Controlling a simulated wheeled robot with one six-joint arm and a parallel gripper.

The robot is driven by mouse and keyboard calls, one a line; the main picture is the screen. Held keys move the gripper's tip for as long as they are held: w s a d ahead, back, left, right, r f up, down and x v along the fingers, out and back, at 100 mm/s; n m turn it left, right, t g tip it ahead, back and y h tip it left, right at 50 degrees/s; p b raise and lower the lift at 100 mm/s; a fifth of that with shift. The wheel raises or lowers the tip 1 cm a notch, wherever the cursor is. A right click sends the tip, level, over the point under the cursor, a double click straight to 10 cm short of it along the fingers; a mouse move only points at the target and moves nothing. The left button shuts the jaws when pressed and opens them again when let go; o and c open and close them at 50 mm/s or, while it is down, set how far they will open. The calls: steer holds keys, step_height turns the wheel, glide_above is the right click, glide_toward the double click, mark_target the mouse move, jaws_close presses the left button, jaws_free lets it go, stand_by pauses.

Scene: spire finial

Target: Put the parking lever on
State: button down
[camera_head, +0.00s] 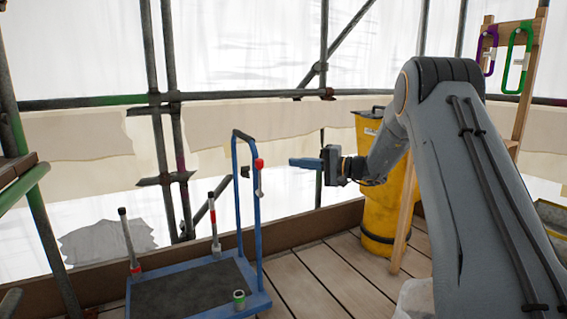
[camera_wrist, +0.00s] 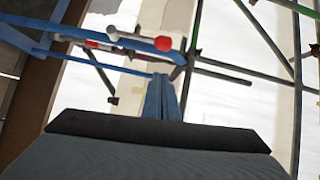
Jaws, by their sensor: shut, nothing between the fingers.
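A blue trolley (camera_head: 262,303) with a dark deck and an upright blue handle frame stands on the planks. A short lever with a red knob (camera_head: 259,163) is at the right post of the handle, knob up. I cannot tell how the lever is set. My gripper (camera_head: 292,162) is shut and empty, pointing left, to the right of the knob and apart from it. Its blue fingers (camera_wrist: 162,98) are together in the wrist view.
Two upright dark-tipped rods (camera_head: 124,225) (camera_head: 213,220) and a green-ringed cup (camera_head: 239,296) are on the trolley. Scaffold poles (camera_head: 165,120) stand behind. A yellow bin (camera_head: 384,190) stands right of the trolley. Purple and green carabiners (camera_head: 516,60) hang on a wooden frame at upper right.

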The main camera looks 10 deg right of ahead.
steer(key=v, duration=0.5)
steer(key=shift+d+f+p, duration=0.1)
steer(key=shift+d+p, duration=0.05)
steer(key=shift+p, duration=0.15)
